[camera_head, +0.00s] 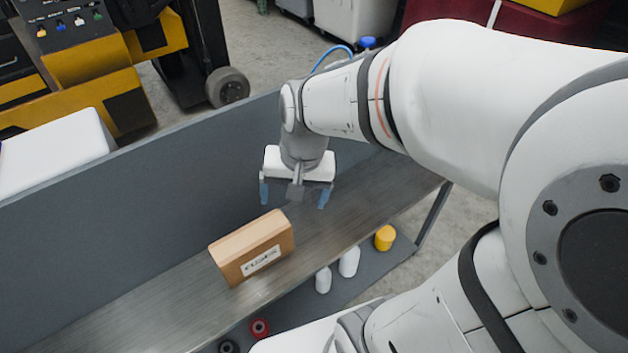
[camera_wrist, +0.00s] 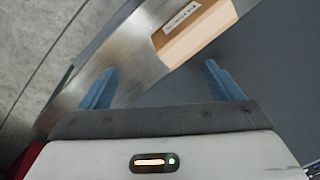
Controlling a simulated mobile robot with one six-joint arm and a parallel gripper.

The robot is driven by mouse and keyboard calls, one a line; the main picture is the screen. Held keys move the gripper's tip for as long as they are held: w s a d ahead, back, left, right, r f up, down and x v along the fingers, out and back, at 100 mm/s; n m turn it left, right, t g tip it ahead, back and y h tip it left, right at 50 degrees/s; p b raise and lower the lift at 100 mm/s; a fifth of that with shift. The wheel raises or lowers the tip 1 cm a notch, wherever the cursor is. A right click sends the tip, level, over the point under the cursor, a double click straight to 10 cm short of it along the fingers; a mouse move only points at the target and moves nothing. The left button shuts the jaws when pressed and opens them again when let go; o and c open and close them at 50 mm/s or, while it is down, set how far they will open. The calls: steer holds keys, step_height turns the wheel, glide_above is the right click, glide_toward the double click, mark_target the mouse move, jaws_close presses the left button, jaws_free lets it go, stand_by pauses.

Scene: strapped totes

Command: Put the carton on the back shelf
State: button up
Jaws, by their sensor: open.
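The carton (camera_head: 252,248) is a brown box with a white printed label on its front face. It rests on the grey metal shelf top (camera_head: 150,310), set at an angle. My gripper (camera_head: 292,200) is open and empty, with blue fingers pointing down, above the shelf top, behind and to the right of the carton. In the wrist view the carton (camera_wrist: 190,28) shows at the top, beyond the fingers and apart from them. Its far part is cut off by the frame edge. My gripper's fingertips (camera_wrist: 155,72) are spread wide with nothing between them.
A tall grey panel (camera_head: 130,215) runs along the back of the shelf top. A lower shelf holds white bottles (camera_head: 349,262), a yellow-lidded item (camera_head: 385,238) and red and black round items (camera_head: 260,328). Yellow machinery (camera_head: 100,60) stands behind. The shelf top is bare around the carton.

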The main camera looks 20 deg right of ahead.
steer(key=s+d+r+n+t+h, duration=0.1)
steer(key=s+d+r+n, duration=0.2)
steer(key=s, duration=0.1)
steer(key=shift+d+n, duration=0.4)
